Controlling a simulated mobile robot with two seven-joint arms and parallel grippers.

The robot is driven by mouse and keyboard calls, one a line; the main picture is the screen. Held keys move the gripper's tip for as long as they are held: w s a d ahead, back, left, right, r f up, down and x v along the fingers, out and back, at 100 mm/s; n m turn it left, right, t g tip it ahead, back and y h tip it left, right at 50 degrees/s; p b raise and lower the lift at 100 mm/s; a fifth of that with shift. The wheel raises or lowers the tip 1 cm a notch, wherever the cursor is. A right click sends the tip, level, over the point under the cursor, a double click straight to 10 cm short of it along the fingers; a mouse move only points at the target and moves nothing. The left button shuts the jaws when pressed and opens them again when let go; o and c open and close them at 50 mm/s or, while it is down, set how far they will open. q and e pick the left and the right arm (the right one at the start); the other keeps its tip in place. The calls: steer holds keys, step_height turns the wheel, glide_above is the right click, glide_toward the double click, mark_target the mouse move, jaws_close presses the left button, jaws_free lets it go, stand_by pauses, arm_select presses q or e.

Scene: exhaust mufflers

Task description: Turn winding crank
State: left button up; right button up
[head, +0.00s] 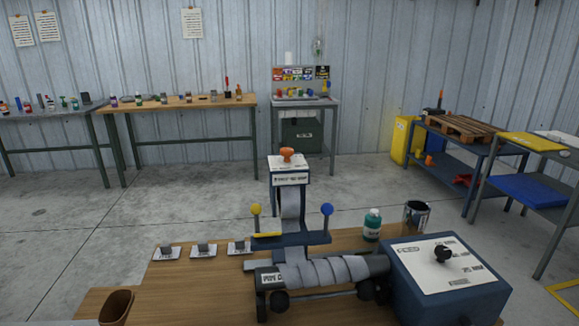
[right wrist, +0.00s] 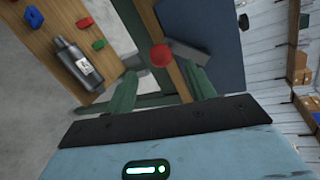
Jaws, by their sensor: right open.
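In the head view a winding fixture stands on the wooden bench. Its tube (head: 340,270) lies sideways, wrapped in grey band, beside a blue control box (head: 445,290) with a black knob (head: 442,254). Behind the tube is a blue feed stand (head: 290,170) with an orange knob (head: 287,154), and a yellow ball (head: 255,209) and a blue ball (head: 326,209) flank it. No crank is clearly visible there. In the right wrist view my right gripper (right wrist: 158,72) is open, its green fingers either side of a red ball (right wrist: 161,54); I cannot tell whether they touch or whether it is a crank handle.
The bench (head: 180,280) also holds a green-labelled bottle (head: 372,225), a dark can (head: 416,214), several small labelled blocks (head: 204,250) and a brown cup (head: 116,306). Open concrete floor lies beyond the bench.

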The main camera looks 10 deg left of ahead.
stand_by(0.8)
steer(key=n+t+h, duration=0.1)
steer(key=n, duration=0.4)
steer(key=a+f+n+t+h+b, duration=0.1)
steer(key=n+t, duration=0.1)
steer(key=n, duration=0.3)
steer(key=s+f+n+t+h, duration=0.1)
steer(key=n, duration=0.5)
steer(key=shift+a+t+b, duration=0.3)
steer(key=shift+a+t, duration=0.1)
steer(key=shift+w, duration=0.15)
steer(key=x, duration=0.6)
steer(key=shift+w+a+b, duration=0.1)
steer(key=shift+w+b, duration=0.2)
steer(key=shift+w, duration=0.05)
steer(key=shift+w+a, duration=0.15)
steer(key=shift+w, duration=0.25)
